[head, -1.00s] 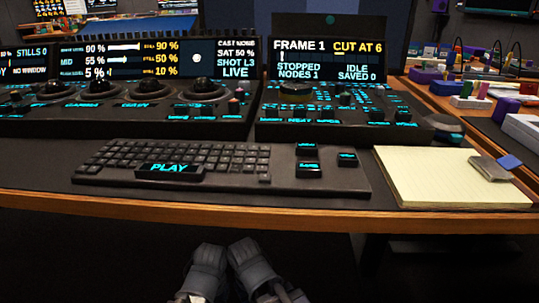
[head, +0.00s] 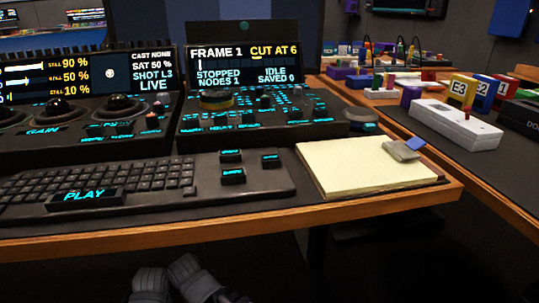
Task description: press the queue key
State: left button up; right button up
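I cannot read a queue label on any key. The right control panel (head: 262,132) carries many small keys with cyan lettering, too small to read surely, below a screen (head: 245,65) showing "FRAME 1", "CUT AT 6" and "STOPPED". Right of the keyboard are a few raised black keys with cyan labels, such as the lower one (head: 233,176). My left gripper (head: 150,283) and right gripper (head: 192,278) seem to be the dark grey ends low in front of the desk, apart from every key. Their fingers cannot be made out.
A black keyboard (head: 100,185) with a "PLAY" bar (head: 84,196) lies along the desk front. A yellow notepad (head: 355,165) lies to its right. The left panel (head: 85,125) has trackballs. A white box (head: 455,125) and coloured blocks stand on the right-hand desk.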

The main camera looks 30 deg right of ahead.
grip_shut()
dwell(1.4)
